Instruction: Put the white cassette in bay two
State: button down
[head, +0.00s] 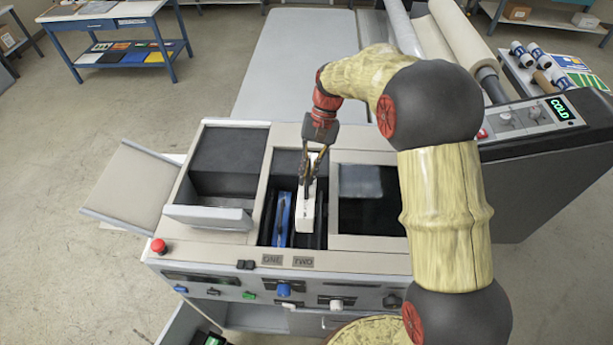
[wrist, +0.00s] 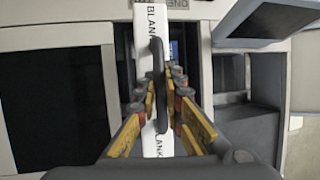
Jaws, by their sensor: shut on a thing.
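The white cassette (head: 305,215) stands at the bay labelled TWO in the head view, beside a blue cassette (head: 283,218) in bay one. In the wrist view the white cassette (wrist: 152,60) carries the word BLANK and a dark handle. My gripper (head: 311,172) is above the white cassette, and its fingers (wrist: 163,100) are shut on the handle. The cassette lines up with the bay two label (head: 303,262). How deep it sits in the bay is hard to tell.
A dark open well (head: 370,200) lies right of the bays and a dark compartment (head: 230,160) lies left. A red button (head: 158,246) sits at the front left corner. A panel reading COLD (head: 562,108) stands at the right.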

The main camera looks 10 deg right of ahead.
jog(key=shift+w+a+f+b, duration=0.15)
jog(key=shift+w+f+b, duration=0.15)
jog(key=shift+f, duration=0.3)
jog(key=shift+s+f+b, duration=0.2)
jog(key=shift+f+b, duration=0.15)
jog(key=shift+f, duration=0.05)
jog(key=shift+f+b, duration=2.65)
jog(key=shift+f, duration=1.45)
notch_tip(320, 180, down, 11)
jog(key=b, duration=0.4)
jog(key=shift+r+b, duration=0.15)
jog(key=shift+b, duration=0.25)
jog(key=shift+f+b, duration=0.3)
jog(key=shift+f, duration=0.45)
jog(key=c, duration=2.1)
grip_release()
jog(key=shift+c, duration=0.2)
jog(key=o, duration=0.3)
